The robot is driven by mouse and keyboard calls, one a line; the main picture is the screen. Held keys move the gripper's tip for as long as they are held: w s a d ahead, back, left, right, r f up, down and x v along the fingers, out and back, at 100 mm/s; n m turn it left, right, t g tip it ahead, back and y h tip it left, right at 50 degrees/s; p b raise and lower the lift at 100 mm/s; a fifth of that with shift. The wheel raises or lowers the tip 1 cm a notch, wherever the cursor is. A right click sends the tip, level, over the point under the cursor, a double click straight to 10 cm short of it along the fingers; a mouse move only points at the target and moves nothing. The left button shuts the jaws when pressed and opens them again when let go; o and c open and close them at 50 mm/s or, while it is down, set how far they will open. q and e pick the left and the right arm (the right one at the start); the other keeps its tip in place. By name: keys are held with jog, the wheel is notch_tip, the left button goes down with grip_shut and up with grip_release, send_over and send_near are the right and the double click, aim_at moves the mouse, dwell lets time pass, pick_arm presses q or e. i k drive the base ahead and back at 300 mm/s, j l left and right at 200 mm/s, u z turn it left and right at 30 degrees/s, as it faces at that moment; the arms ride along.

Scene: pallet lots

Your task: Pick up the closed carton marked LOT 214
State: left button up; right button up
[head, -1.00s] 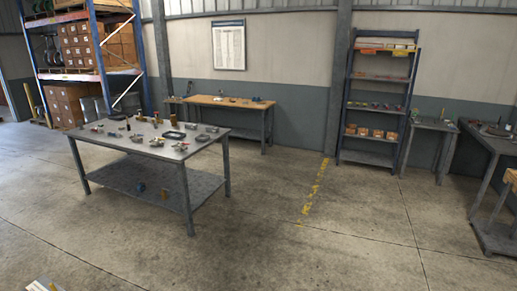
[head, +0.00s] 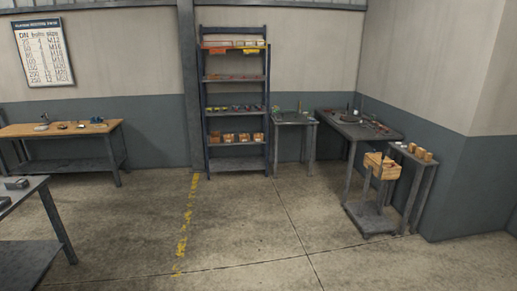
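No carton with a readable LOT 214 mark shows in the head view. A light brown open-topped box (head: 381,165) stands on a grey stand at the right. Small brown blocks or boxes (head: 421,153) sit on a narrow grey table beside it; they are too small to read. Small brown boxes (head: 243,138) also stand on a lower shelf of the dark blue rack. Neither of my grippers is in view.
The blue rack (head: 204,137) stands against the back wall. A wooden-topped bench (head: 60,130) is at the left, and a grey table (head: 22,195) is cut off at the left edge. Grey tables (head: 352,130) fill the right corner. The middle floor (head: 235,225) is clear.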

aim_at(257, 137)
jog(key=i, duration=4.45)
